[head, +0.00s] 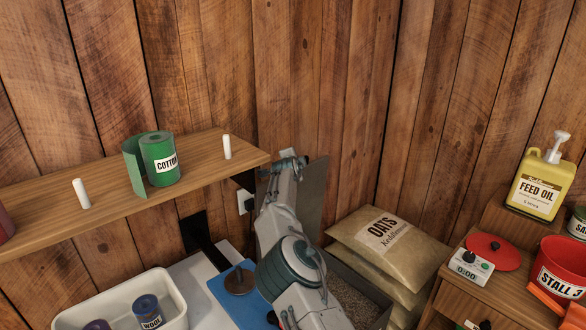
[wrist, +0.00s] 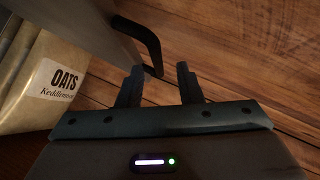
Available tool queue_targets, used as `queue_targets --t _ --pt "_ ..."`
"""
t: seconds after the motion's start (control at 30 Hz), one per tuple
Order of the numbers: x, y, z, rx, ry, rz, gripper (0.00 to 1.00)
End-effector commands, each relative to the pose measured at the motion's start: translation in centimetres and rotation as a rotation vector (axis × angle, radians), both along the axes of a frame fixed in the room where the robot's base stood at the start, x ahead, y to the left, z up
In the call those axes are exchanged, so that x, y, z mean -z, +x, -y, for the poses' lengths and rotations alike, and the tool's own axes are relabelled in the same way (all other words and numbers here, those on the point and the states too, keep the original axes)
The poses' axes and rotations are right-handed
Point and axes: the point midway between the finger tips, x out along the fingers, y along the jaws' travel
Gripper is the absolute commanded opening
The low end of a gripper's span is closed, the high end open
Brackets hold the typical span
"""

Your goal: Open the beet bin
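The bin (head: 372,292) stands against the wall behind my arm. Its grey-brown lid (head: 316,200) is raised nearly upright, and grainy feed (head: 350,300) shows inside. No beet label is visible. In the wrist view the lid's panel (wrist: 95,22) is at upper left, with a bent black handle (wrist: 140,38) on it. My gripper (wrist: 157,68) is open, its two fingers apart with nothing held. The handle's lower end is by the left fingertip; I cannot tell if they touch. In the head view my gripper (head: 288,155) is near the lid's top left, partly hidden by the arm.
Oats sacks (head: 385,240) are stacked right of the bin; one shows in the wrist view (wrist: 45,85). A wooden shelf (head: 100,212) with pegs and a green cotton roll (head: 160,158) is left of my arm. A white tub (head: 170,285) stands below. A cabinet at right holds a timer (head: 470,266).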

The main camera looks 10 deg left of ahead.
Motion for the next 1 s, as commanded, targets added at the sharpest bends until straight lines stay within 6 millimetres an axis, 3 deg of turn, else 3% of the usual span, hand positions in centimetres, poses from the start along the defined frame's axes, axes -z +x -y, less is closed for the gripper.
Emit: queue_targets --t 0.5,1.0 --pt "-1.5 -5.0 0.2 -0.001 0.001 0.0 0.33" --pt "-1.8 -5.4 0.6 0.002 -0.001 -0.003 0.33"
